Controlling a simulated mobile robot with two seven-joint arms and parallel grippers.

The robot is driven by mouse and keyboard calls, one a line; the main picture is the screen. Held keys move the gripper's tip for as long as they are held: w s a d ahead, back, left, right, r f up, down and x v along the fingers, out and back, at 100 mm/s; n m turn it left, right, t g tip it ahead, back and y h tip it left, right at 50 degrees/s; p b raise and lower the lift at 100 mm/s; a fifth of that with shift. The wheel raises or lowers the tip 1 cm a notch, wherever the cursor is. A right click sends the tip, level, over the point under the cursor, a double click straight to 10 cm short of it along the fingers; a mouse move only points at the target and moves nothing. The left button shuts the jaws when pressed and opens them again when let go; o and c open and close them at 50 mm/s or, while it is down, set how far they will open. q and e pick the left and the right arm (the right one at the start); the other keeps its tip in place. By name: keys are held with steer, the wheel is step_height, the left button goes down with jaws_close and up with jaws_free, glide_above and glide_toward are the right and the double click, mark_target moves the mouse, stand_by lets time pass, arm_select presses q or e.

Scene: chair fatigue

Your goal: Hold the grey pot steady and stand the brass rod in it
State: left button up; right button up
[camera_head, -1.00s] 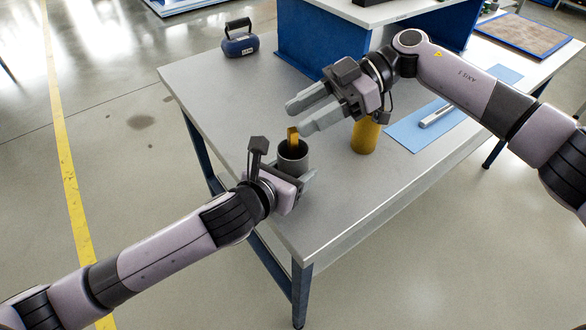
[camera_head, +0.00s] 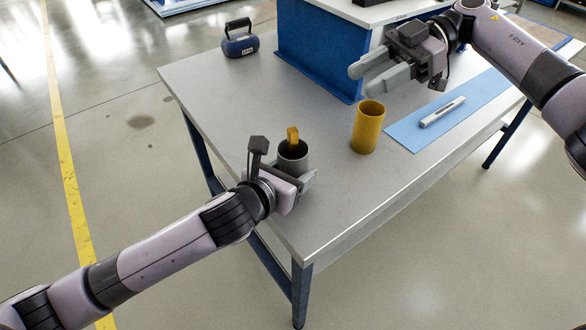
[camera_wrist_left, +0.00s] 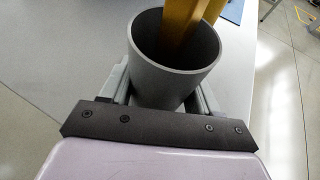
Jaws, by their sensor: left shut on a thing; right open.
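The grey pot (camera_head: 299,165) stands near the table's left front edge, and it fills the middle of the left wrist view (camera_wrist_left: 160,85). My left gripper (camera_head: 297,184) is shut on it, a finger on each side. The brass rod (camera_head: 293,137) stands inside the pot with its top above the rim. In the left wrist view the rod (camera_wrist_left: 185,18) leans against the inner wall; its lower end is hidden. My right gripper (camera_head: 368,78) is open and empty, above the table, up and to the right of the pot.
A yellow cup (camera_head: 367,128) stands right of the pot. A blue mat (camera_head: 410,135) with a grey-white tool (camera_head: 442,112) lies further right. A blue weight with a handle (camera_head: 240,45) sits at the back left. The table (camera_head: 220,95) is clear between them.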

arm_select(q)
steer(key=o, duration=1.2)
steer(key=v, duration=1.2)
